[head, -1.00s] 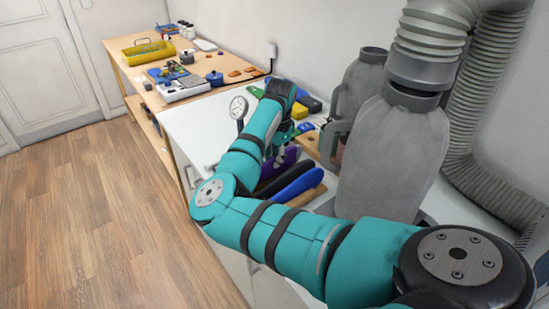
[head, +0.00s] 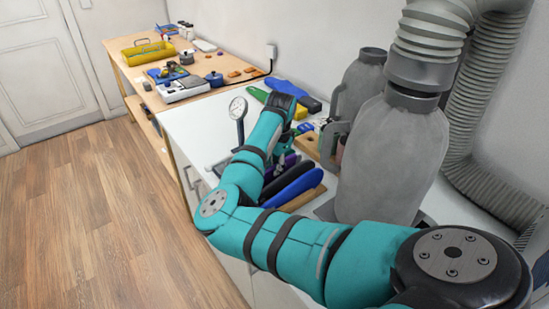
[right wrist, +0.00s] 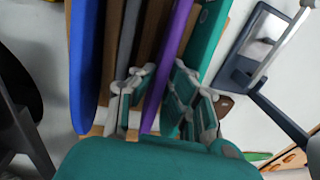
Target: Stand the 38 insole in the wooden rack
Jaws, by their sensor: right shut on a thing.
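My right gripper (head: 279,160) is low over the wooden rack (head: 311,193) on the white worktop. In the right wrist view its two fingers (right wrist: 158,105) stand on either side of a purple insole (right wrist: 174,50) and are shut on it. No size number is readable on it. My left gripper is out of view.
Grey canisters (head: 392,160) stand close on the right, with a ribbed hose behind. A wooden block (head: 308,143) and a blue-handled tool (head: 292,94) lie farther back. The wooden bench beyond holds several items.

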